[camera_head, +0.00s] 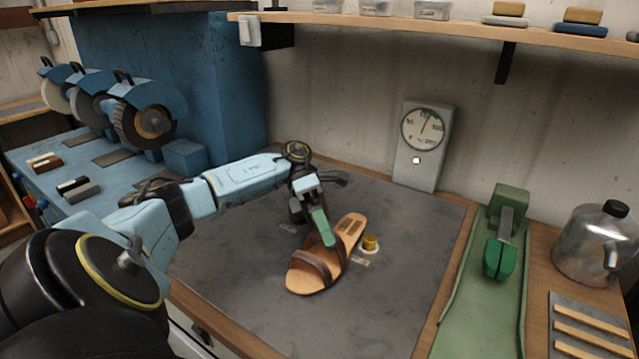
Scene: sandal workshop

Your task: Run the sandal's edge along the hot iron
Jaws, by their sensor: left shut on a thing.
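A tan sandal (306,277) with dark brown straps is over the dark grey bench top, its heel end pointing up and right. My left gripper (325,238) is shut on the sandal from above, near its strap; the exact grip point is partly hidden by the fingers. A short brass post (370,243), which looks like the hot iron, stands on the bench just right of the sandal. A small gap seems to show between the sandal's right edge and the post; I cannot tell how high the sandal is. My right gripper is out of view.
A dial gauge (421,145) with a lit lamp stands against the wall behind. Blue grinding wheels (150,118) are at the left. A green mat (480,310) with a green tool, and a metal kettle (596,245), are at the right.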

